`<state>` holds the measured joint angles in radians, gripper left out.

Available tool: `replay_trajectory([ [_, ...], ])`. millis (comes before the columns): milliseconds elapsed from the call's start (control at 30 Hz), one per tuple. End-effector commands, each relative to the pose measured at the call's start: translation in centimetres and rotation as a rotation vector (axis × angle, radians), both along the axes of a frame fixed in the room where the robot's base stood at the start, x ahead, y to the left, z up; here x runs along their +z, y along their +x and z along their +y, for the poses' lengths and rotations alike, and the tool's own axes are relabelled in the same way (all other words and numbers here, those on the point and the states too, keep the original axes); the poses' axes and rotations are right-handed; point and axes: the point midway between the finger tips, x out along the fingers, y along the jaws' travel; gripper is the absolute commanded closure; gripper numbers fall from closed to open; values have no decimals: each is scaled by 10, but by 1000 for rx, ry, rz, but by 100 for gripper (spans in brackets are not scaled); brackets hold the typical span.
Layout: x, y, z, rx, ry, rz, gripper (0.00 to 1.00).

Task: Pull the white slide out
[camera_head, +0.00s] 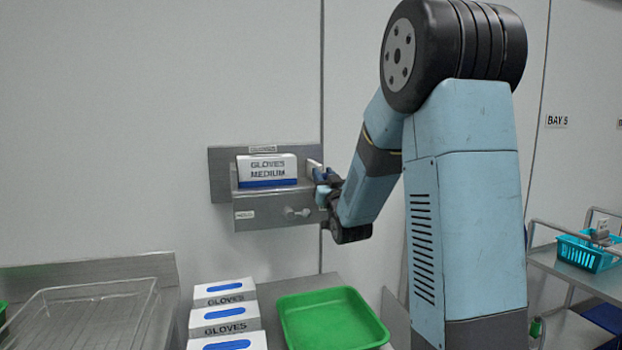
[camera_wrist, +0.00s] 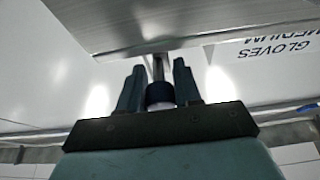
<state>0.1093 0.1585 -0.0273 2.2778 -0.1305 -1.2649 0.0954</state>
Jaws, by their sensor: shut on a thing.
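A grey metal holder (camera_head: 262,221) is fixed to the wall, with a white glove box lettered "GLOVES MEDIUM" (camera_head: 267,168) in it. A small white piece (camera_head: 314,165) shows at the holder's right end, partly behind my gripper; I cannot tell whether it is the white slide. My gripper (camera_head: 322,190) is at the holder's right end. In the wrist view my gripper (camera_wrist: 159,88) is shut on a dark round knob (camera_wrist: 160,93) with a pale lower edge. A thin metal rod (camera_wrist: 158,66) runs from the knob to a metal panel (camera_wrist: 130,25).
Another knob (camera_head: 296,212) sticks out of the holder's front. A teal basket (camera_head: 588,255) stands on a trolley at the far right.

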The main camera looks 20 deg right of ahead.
Motion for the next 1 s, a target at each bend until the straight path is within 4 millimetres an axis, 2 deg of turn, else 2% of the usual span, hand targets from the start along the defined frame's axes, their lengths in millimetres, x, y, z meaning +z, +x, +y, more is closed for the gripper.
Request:
replay_trajectory([
  [300,-1,0,-3,2,1,2,100],
  [333,-1,0,-3,2,1,2,65],
  [533,0,0,-2,2,1,1,46],
  [833,-1,-1,-2,3,1,1,45],
  [1000,-8,-7,0,6,1,2,45],
])
